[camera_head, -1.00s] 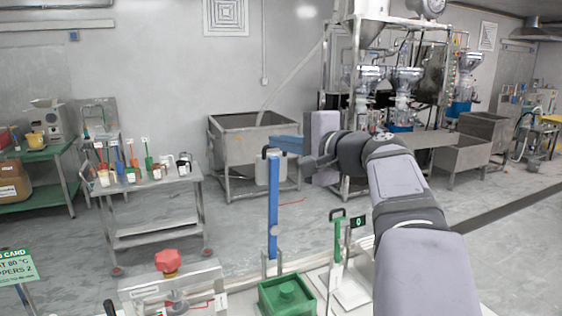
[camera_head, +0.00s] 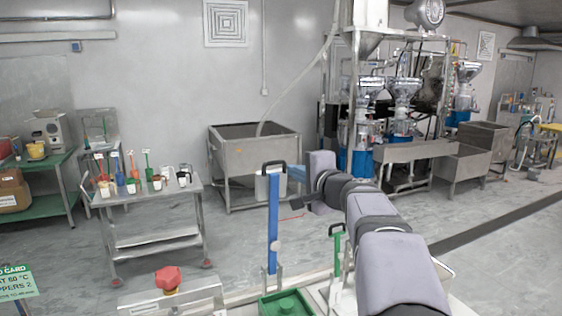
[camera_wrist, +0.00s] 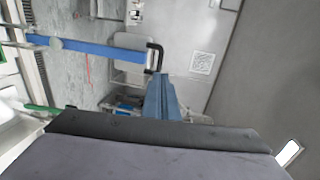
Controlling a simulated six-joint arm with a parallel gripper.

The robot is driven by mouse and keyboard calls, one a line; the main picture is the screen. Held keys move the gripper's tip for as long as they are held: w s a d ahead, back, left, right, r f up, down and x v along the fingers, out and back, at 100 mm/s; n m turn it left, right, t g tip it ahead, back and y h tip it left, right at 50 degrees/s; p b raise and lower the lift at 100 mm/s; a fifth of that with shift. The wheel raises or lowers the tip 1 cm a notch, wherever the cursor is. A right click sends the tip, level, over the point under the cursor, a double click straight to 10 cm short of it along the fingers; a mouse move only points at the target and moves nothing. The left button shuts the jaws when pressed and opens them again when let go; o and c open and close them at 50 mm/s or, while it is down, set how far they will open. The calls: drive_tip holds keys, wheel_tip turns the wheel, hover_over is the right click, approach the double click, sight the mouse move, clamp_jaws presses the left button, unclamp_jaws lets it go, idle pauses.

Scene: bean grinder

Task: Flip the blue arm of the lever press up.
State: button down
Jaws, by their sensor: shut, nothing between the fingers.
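The blue arm (camera_head: 273,225) of the lever press stands upright in the head view, with a black loop handle (camera_head: 273,165) at its top. In the wrist view the blue arm (camera_wrist: 95,48) runs sideways, its black handle (camera_wrist: 154,57) close to my fingertips. My gripper (camera_head: 296,174) is shut and empty, just right of the handle in the head view. Its blue fingers (camera_wrist: 161,98) also show in the wrist view. I cannot tell whether they touch the handle.
A green lever (camera_head: 337,255) with a black handle stands to the right, close to my arm. A red knob (camera_head: 168,279) is at the left. A steel cart (camera_head: 150,200) with small containers stands behind.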

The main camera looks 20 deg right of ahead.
sight(276, 162)
drive_tip(key=w+p, duration=0.1)
drive_tip(key=w, duration=0.1)
drive_tip(key=w+p, duration=0.1)
drive_tip(key=w, duration=0.2)
drive_tip(key=w+f+p, duration=0.1)
drive_tip(key=w, duration=0.2)
drive_tip(key=shift+p, duration=0.35)
drive_tip(key=shift+w+f+p, duration=0.15)
drive_tip(key=shift+w+p, duration=0.15)
drive_tip(key=shift+w, duration=0.25)
drive_tip(key=shift+w, duration=0.25)
drive_tip(key=w+r+p, duration=0.1)
drive_tip(key=w+p, duration=0.4)
drive_tip(key=w, duration=0.3)
drive_tip(key=shift+w+r+p, duration=0.15)
drive_tip(key=shift+r+p, duration=0.05)
drive_tip(key=shift+p, duration=0.1)
drive_tip(key=shift+a+r, duration=0.1)
drive_tip(key=shift+a, duration=0.05)
drive_tip(key=shift+s+b, duration=0.2)
drive_tip(key=shift+b, duration=0.5)
